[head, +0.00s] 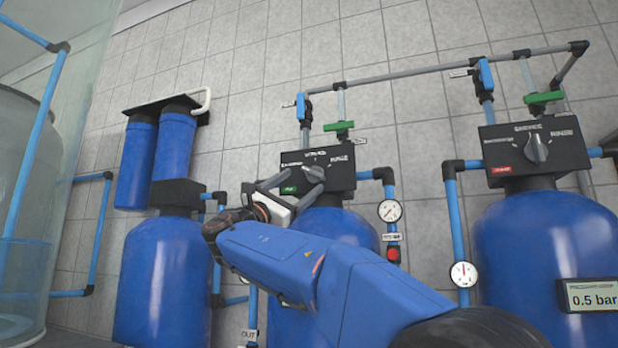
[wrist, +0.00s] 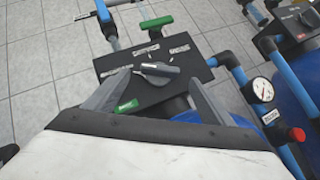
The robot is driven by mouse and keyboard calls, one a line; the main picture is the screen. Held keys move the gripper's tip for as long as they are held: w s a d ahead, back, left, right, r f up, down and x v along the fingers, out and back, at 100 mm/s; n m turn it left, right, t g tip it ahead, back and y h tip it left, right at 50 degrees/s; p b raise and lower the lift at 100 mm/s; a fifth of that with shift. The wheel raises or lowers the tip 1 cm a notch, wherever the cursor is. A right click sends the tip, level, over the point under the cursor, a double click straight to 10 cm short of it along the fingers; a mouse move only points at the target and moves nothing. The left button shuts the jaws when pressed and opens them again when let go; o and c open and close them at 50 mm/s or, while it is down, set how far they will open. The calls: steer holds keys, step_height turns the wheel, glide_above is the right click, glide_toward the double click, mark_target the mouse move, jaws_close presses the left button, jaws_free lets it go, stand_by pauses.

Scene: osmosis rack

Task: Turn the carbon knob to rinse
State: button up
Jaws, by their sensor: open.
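A black control head (head: 341,165) with a grey knob (head: 314,173) tops the middle blue tank. The labels are too blurred to read surely there. A green tag (wrist: 124,108) is on the panel's lower left. My gripper (head: 302,183) is in front of this panel; in the wrist view its open fingers (wrist: 160,78) stand either side of the knob, apart from it. I cannot read which head is the carbon one.
A second control head (head: 500,160) with a red tag and upright knob tops the right tank. A pressure gauge (head: 390,211) and blue pipes stand right of the middle head. A green valve handle (head: 339,126) is above it. Twin blue filter housings (head: 172,147) hang at left.

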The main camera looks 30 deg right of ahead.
mark_target(309, 173)
steer(key=shift+x, duration=2.6)
steer(key=c, duration=1.1)
steer(key=shift+w+m+g, duration=0.1)
steer(key=shift+m+g, duration=0.3)
steer(key=shift+m, duration=0.1)
steer(key=m+g+y, duration=0.1)
steer(key=m+g, duration=0.1)
steer(key=m, duration=0.1)
steer(key=m+g+y, duration=0.1)
steer(key=m+g, duration=0.1)
steer(key=m, duration=0.1)
steer(key=shift+w+a+r+m+g+y, duration=0.2)
steer(key=shift+m+g+y, duration=0.1)
steer(key=shift+g, duration=0.1)
steer(key=shift+r+m+g+y, duration=0.15)
steer(key=shift+m+g+y, duration=0.55)
steer(key=shift+m+y, duration=0.8)
steer(key=shift+r+m+y, duration=0.1)
steer(key=shift+m+y, duration=0.3)
steer(key=shift+m, duration=0.7)
